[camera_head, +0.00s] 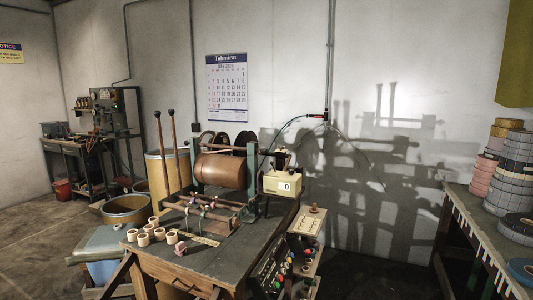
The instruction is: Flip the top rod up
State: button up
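The winding machine stands on the dark workbench (150,253), with a large brown roll (220,171) mounted across it. A thin bar (222,147) runs across above the roll; I cannot tell for certain whether this is the top rod. Lower horizontal rods (205,209) cross the machine's front, with small coloured parts on them. Two long levers with dark knobs (164,145) stand nearly upright at the machine's left. A cream counter box (283,183) showing 0 sits at its right. My gripper is not in view.
Several small pale cores (144,239) and a small pink object (180,249) lie on the bench's left front. A control panel (273,265) with buttons is at its right front. A table (470,220) with stacked tape rolls (510,180) stands at far right; open floor lies between.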

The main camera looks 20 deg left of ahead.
aim_at(264, 151)
jog(key=i+u, duration=0.25)
jog(key=i, duration=0.15)
jog(key=i+l+u, duration=0.4)
jog(key=i+u, duration=0.15)
jog(key=i, duration=0.2)
